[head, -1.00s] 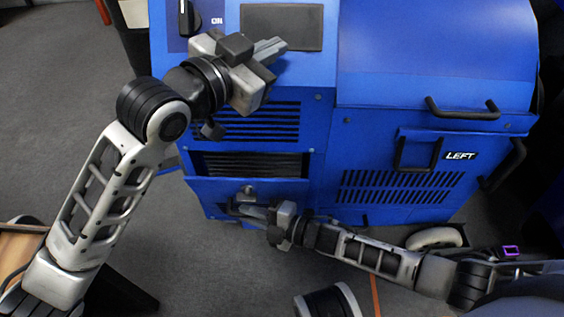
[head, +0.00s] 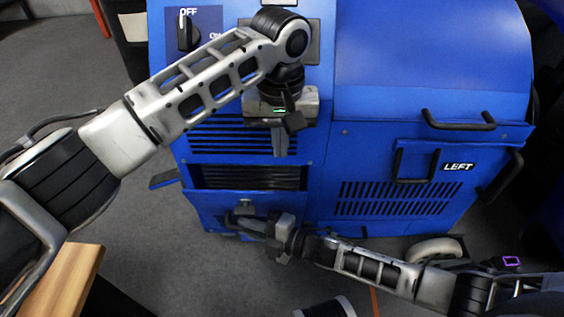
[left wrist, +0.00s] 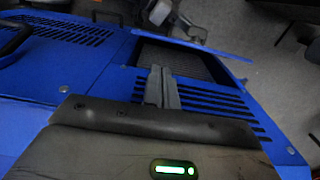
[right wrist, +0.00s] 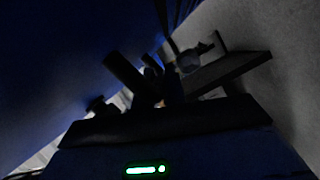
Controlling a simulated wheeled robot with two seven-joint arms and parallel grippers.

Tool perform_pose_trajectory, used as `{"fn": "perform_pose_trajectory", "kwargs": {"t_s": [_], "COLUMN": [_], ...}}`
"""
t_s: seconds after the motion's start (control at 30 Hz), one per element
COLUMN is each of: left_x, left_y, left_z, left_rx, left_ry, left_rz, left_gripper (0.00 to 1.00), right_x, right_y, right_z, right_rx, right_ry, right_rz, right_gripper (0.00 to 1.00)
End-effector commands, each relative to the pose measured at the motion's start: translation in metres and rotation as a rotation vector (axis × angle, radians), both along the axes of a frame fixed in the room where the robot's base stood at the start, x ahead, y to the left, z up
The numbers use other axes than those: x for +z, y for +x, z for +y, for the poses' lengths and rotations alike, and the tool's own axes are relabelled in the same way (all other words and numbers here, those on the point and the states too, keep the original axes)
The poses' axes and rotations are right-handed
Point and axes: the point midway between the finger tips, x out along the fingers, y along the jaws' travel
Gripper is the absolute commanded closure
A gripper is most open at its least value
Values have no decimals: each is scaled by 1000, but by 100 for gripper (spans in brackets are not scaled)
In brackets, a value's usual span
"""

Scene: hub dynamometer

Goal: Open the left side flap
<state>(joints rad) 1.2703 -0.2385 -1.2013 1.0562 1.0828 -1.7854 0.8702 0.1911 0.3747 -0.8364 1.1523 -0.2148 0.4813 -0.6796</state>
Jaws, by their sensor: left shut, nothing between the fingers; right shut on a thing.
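The blue machine has a panel marked LEFT (head: 425,172) on its right-hand face, with a black handle (head: 416,165); the panel looks flush. On the other face, a blue flap (head: 208,207) stands tilted out below a dark slatted opening (head: 250,177). The flap also shows in the left wrist view (left wrist: 205,44). My right gripper (head: 258,228) is shut on a handle at the flap's front, partly hidden by the fingers. My left gripper (head: 281,146) is shut and empty, pointing down in front of the vent slots above the opening. Its fingers show in the left wrist view (left wrist: 161,87).
A knob (head: 185,31) beside OFF and a dark display (head: 308,42), partly behind my left arm, are at the machine's top. Black handles (head: 458,120) stick out at the right. A wheel (head: 436,248) and a wooden surface (head: 72,278) are near. Grey floor lies left.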

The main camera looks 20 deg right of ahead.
Motion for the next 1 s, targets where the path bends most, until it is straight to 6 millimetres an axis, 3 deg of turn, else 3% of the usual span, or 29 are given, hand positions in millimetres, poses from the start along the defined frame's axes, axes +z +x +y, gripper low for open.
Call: {"fn": "perform_pose_trajectory", "kwargs": {"t_s": [0.5,1.0], "left_x": [-84,-94], "left_y": [1,1], "left_z": [0,0], "left_rx": [2,1], "left_ry": [-1,-3], "left_rz": [1,-1], "left_gripper": [100,100], "right_x": [0,-1], "right_y": [1,1], "right_z": [-2,-2], "right_rx": [-3,-3], "right_ry": [-2,-3], "right_rz": [1,2], "right_gripper": [100,100]}}
